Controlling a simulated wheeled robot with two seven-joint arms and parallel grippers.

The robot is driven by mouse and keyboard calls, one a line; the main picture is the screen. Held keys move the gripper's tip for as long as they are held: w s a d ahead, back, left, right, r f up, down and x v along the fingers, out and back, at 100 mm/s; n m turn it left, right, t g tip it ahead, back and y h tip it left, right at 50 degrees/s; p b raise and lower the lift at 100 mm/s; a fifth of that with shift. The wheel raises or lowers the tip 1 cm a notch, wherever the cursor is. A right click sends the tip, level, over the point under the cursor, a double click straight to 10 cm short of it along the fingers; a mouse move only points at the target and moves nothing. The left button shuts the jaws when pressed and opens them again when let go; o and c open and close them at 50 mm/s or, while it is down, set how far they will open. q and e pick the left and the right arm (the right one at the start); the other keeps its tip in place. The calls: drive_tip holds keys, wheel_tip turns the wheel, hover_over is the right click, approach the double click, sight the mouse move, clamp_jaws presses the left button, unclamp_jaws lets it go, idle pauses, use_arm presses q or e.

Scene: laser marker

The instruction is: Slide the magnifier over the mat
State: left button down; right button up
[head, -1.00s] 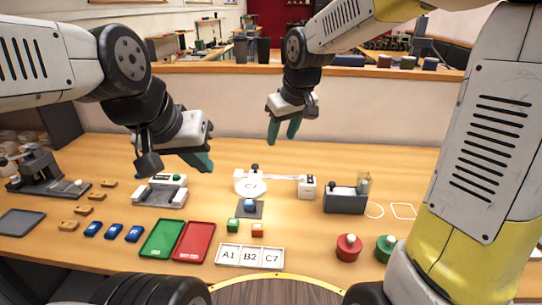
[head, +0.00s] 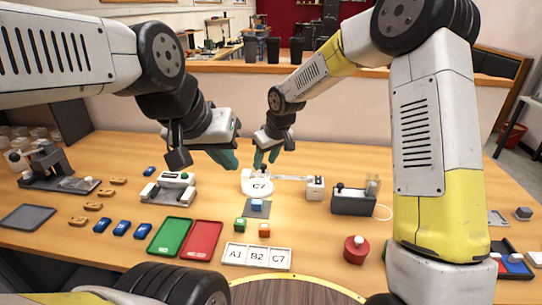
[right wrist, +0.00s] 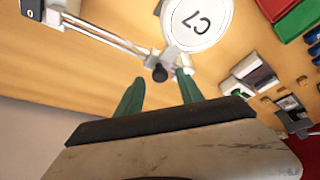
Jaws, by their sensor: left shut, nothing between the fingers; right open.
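The magnifier (head: 258,188) is a white round head reading C7, on a thin white rail that runs right to a white block (head: 315,187). Its head also shows in the right wrist view (right wrist: 198,22), with a black knob (right wrist: 160,74) at its mount. My left gripper (head: 224,160) is shut and empty, above the table left of the magnifier.
Green (head: 170,236) and red (head: 202,240) trays and an A1/B2/C7 tray (head: 257,257) lie in front. A white device (head: 168,188) stands left, a grey box (head: 352,202) right, a red button (head: 356,249) front right.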

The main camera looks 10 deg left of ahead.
drive_tip(key=shift+w+a+f, duration=0.15)
drive_tip(key=shift+f, duration=0.35)
drive_tip(key=shift+c, duration=0.4)
clamp_jaws()
idle(0.7)
